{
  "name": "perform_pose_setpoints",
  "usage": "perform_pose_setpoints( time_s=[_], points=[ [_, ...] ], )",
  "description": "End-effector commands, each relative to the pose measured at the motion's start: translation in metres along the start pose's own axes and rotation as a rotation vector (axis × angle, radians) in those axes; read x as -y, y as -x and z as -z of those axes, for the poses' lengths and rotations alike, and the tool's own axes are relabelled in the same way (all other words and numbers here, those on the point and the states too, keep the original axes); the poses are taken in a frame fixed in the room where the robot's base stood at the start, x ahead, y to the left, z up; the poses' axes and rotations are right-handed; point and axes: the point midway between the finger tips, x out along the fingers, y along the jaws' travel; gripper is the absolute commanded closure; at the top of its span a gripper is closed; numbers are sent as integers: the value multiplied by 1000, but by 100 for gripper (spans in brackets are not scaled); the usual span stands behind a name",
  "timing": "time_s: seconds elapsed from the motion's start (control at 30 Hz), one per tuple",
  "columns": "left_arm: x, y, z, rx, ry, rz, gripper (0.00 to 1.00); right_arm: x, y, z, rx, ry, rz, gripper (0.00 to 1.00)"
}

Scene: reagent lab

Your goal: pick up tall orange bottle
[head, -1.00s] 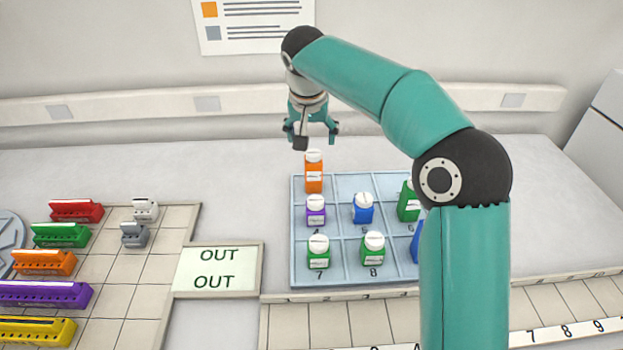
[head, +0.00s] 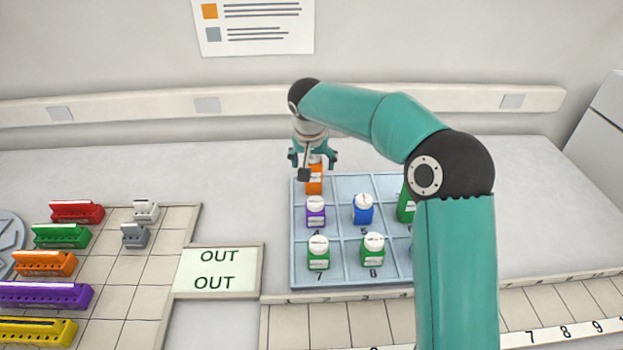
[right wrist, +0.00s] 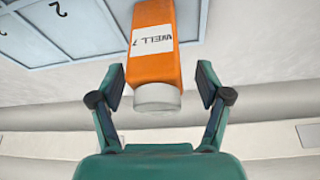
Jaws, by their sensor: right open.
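The tall orange bottle (head: 314,180) stands upright in the far left compartment of the blue tray (head: 348,188). In the right wrist view the orange bottle (right wrist: 151,50) shows its white cap and a label reading "WELL 7". My right gripper (head: 314,160) is over the top of the bottle and partly hides its cap. In the right wrist view my right gripper (right wrist: 161,90) is open, with one finger on each side of the bottle near the cap and visible gaps on both sides. My left gripper is not in view.
A purple bottle (head: 316,211) stands just in front of the orange one, with a blue bottle (head: 363,209) to its right. Green bottles (head: 318,253) stand nearer. An OUT sign (head: 217,270) and coloured racks (head: 45,294) lie left. The counter behind the tray is clear.

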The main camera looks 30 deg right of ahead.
Motion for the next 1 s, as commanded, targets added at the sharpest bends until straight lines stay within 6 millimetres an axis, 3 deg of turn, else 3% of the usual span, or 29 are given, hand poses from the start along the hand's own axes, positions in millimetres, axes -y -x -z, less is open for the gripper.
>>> perform_pose_setpoints(
  time_s=[0.07,0.47,0.77,1.0],
  points=[
    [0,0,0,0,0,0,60,0,0,0,0,0,0,25],
    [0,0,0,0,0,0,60,0,1,0,0,0,1,90],
    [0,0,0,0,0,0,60,1,5,2,-2,-1,2,91],
    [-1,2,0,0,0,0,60,2,37,16,-5,0,3,91]
  ],
)
